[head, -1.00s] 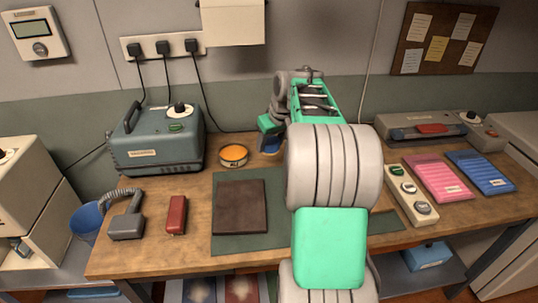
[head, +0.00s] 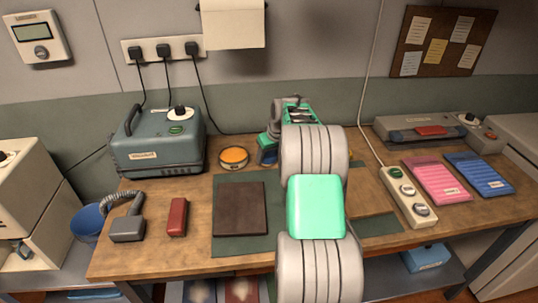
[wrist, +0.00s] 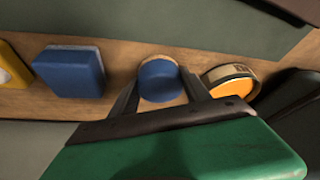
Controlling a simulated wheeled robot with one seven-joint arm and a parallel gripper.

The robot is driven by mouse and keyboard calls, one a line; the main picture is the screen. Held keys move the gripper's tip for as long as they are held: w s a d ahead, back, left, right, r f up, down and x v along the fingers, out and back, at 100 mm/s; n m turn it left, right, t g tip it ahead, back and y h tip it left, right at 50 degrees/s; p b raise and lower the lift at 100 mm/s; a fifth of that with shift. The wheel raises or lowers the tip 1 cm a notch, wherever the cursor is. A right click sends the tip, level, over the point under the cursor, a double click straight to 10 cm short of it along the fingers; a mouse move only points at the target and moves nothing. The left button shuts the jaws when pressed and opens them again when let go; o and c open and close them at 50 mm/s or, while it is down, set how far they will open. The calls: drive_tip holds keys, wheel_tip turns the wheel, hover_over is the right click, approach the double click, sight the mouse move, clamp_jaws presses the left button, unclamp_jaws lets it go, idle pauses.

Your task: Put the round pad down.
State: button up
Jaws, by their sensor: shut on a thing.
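The round pad is blue with a tan rim. In the wrist view the round pad (wrist: 160,82) sits between the two dark fingers of my gripper (wrist: 160,90), which is shut on it. In the head view my gripper (head: 268,146) is at the back of the workbench, just right of the orange-topped round tin (head: 233,157). A bit of the blue pad (head: 268,158) shows under it; the arm hides the rest. The tin also shows close beside the right finger in the wrist view (wrist: 232,83). I cannot tell whether the pad touches the bench.
A blue block (wrist: 72,72) lies left of the pad in the wrist view, with a yellow item (wrist: 12,66) beyond. On the workbench (head: 155,250), a grey-blue machine (head: 158,150) stands left of the tin. A dark brown pad (head: 240,208) lies on a green mat (head: 240,246) in front.

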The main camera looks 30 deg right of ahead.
drive_tip(key=o, duration=1.2)
drive_tip(key=shift+f, duration=0.1)
drive_tip(key=shift+r, duration=0.45)
drive_tip(key=v, duration=1.1)
drive_tip(key=shift+s+r, duration=0.2)
drive_tip(key=s+a+r+p, duration=0.2)
drive_tip(key=s+a+r, duration=0.15)
drive_tip(key=a, duration=0.65)
drive_tip(key=s+a+r+p, duration=0.2)
drive_tip(key=s+a, duration=0.2)
drive_tip(key=a, duration=0.5)
drive_tip(key=s+a+f+p, duration=0.1)
drive_tip(key=s+a+f, duration=0.1)
drive_tip(key=s+a, duration=0.3)
drive_tip(key=s+a+f+g+p, duration=0.1)
drive_tip(key=s+a+f, duration=0.1)
drive_tip(key=s+a, duration=0.4)
drive_tip(key=s, duration=0.5)
drive_tip(key=shift+a+n, duration=0.2)
drive_tip(key=shift+n, duration=0.2)
